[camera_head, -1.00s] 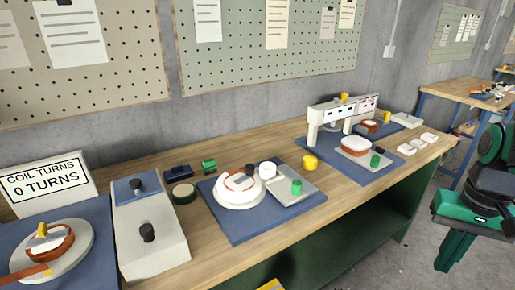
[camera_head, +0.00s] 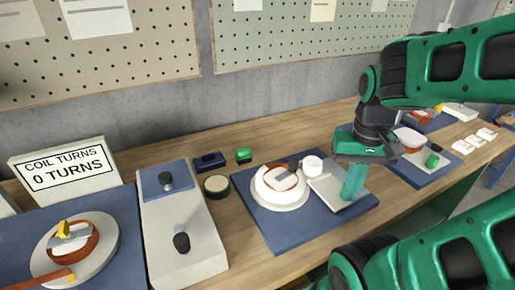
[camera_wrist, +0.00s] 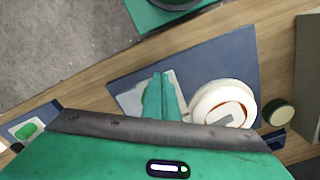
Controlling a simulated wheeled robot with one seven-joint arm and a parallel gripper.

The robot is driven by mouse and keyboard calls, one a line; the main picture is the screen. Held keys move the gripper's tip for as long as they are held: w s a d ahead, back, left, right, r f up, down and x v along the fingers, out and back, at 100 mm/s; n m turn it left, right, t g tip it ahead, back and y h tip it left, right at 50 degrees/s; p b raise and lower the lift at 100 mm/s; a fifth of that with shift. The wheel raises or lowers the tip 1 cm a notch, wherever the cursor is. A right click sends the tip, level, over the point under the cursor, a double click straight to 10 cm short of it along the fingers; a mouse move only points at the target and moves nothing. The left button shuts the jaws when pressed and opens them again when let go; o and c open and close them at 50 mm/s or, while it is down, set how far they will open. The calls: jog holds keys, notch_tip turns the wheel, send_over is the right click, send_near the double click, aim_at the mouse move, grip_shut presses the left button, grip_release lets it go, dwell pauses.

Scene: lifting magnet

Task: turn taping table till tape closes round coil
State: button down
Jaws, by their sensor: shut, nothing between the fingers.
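The taping table is a round white turntable (camera_head: 280,197) on a blue mat, with a reddish-brown coil (camera_head: 293,183) and a grey piece on top. It also shows in the wrist view (camera_wrist: 203,109). A small white roll (camera_head: 313,165), perhaps the tape, stands at its right edge. My gripper (camera_head: 352,183) points down, fingers shut with nothing between them, over the grey plate (camera_head: 326,192) right of the turntable.
To the left are a white box with black knobs (camera_head: 180,258), a "0 TURNS" sign (camera_head: 63,170) and another turntable with a coil (camera_head: 75,262). Another station (camera_head: 425,168) stands to the right.

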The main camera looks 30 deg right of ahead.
jog(key=shift+w, duration=0.35)
